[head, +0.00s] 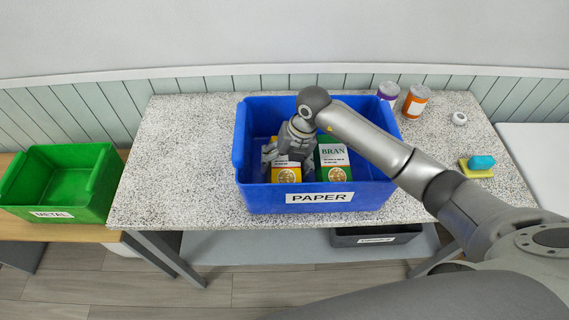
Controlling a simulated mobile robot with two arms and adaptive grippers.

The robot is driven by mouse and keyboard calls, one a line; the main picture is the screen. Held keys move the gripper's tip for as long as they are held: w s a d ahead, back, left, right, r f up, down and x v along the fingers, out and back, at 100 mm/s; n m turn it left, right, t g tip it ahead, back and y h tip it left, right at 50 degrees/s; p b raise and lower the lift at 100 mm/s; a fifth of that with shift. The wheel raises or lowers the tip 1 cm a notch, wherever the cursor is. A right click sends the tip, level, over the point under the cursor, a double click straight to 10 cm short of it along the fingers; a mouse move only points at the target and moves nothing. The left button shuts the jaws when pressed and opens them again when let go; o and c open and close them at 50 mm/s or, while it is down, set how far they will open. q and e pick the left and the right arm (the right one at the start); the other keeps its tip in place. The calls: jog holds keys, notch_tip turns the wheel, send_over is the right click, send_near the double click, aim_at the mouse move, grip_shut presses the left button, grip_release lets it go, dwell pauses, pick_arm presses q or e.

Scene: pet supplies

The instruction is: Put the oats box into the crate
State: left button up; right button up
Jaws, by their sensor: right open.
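The blue crate (257,200), labelled PAPER, stands on the speckled table. A yellow box (286,174) with a white label stands inside it, left of centre. My gripper covers the upper part of this box, so its name cannot be read; no other box that could be the oats box shows. My right gripper (288,164) reaches down into the crate, open, with its fingers around or just above the yellow box's top. Whether they touch it is unclear. My left gripper is out of view.
A green BRAN box (333,163) stands in the crate right of the yellow box. A purple-labelled jar (388,93) and an orange jar (415,101) stand behind the crate. A green METAL bin (60,183) is at left. The table's left part is clear.

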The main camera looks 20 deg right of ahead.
jog(key=shift+r, duration=0.15)
jog(key=shift+d+r, duration=0.1)
jog(key=shift+r, duration=0.15)
jog(key=b+v, duration=0.3)
jog(key=v, duration=0.7)
jog(key=shift+d+r+b, duration=0.1)
jog(key=shift+r+b, duration=0.1)
jog(key=shift+b, duration=0.15)
jog(key=shift+s+d+r, duration=0.1)
jog(key=shift+r, duration=0.35)
